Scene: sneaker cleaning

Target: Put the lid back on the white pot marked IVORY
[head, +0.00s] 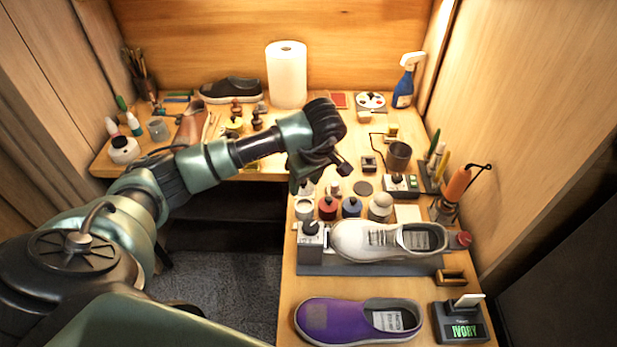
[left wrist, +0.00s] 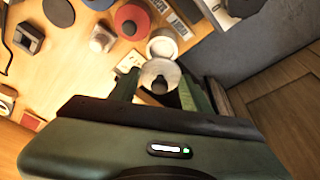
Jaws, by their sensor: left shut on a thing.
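The open white pot (head: 304,209) stands at the left end of the row of pots. Its writing is too small to read in the head view. In the left wrist view the open pot (left wrist: 162,46) shows as a white ring just beyond the fingertips. My left gripper (head: 305,180) points down above the pot. It is shut on a pale round lid with a dark knob (left wrist: 150,73), which sits between the fingers. In the head view the gripper mostly hides the lid. The lid appears apart from the pot. My right gripper is not in view.
Close to the right stand a red pot (head: 327,207), a blue pot (head: 351,207) and a cream round-topped pot (head: 380,206). In front are a white sneaker (head: 370,240), a purple shoe (head: 340,319) and a display reading IVORY (head: 462,330). A gap with dark floor lies left of the pots.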

